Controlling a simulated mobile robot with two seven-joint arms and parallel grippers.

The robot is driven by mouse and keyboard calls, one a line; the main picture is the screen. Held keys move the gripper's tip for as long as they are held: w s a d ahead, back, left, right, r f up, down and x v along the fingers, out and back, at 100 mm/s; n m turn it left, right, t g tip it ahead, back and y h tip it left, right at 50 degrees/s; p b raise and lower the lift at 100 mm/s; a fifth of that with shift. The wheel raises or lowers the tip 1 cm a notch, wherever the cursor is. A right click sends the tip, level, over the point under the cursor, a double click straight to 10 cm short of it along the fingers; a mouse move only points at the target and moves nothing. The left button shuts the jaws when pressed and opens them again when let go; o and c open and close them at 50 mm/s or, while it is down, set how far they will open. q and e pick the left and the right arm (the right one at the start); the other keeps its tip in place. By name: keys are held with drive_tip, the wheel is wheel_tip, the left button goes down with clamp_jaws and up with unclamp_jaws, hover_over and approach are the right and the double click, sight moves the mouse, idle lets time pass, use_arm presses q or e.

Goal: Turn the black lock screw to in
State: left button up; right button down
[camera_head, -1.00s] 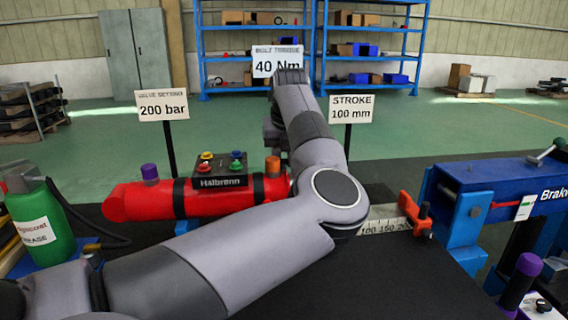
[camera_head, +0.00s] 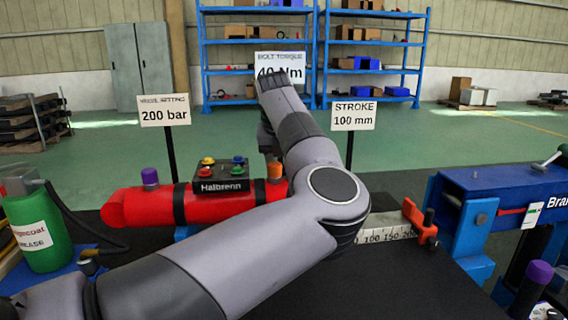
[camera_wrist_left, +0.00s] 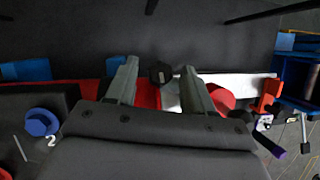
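A black hexagonal screw head (camera_wrist_left: 160,73), which looks like the lock screw, shows in the left wrist view in front of the red cylinder. My left gripper (camera_wrist_left: 159,70) is open, with one finger on each side of the screw head and visible gaps between. I cannot tell how deep the fingers reach around it. In the head view, my left arm hides the screw and the gripper. The red Halbrenn cylinder (camera_head: 147,209) lies partly behind that arm. My right gripper is not in view.
Coloured buttons sit on a black box (camera_head: 222,180) on the cylinder, between a purple cap (camera_head: 149,178) and an orange cap (camera_head: 274,172). A scale (camera_head: 385,230) with an orange clamp (camera_head: 418,222) lies to the right. A grease can (camera_head: 38,232) stands left, a blue machine (camera_head: 495,195) right.

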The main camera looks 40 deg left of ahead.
use_arm(q)
drive_tip(key=shift+r, duration=0.1)
drive_tip(key=shift+v, duration=3.5)
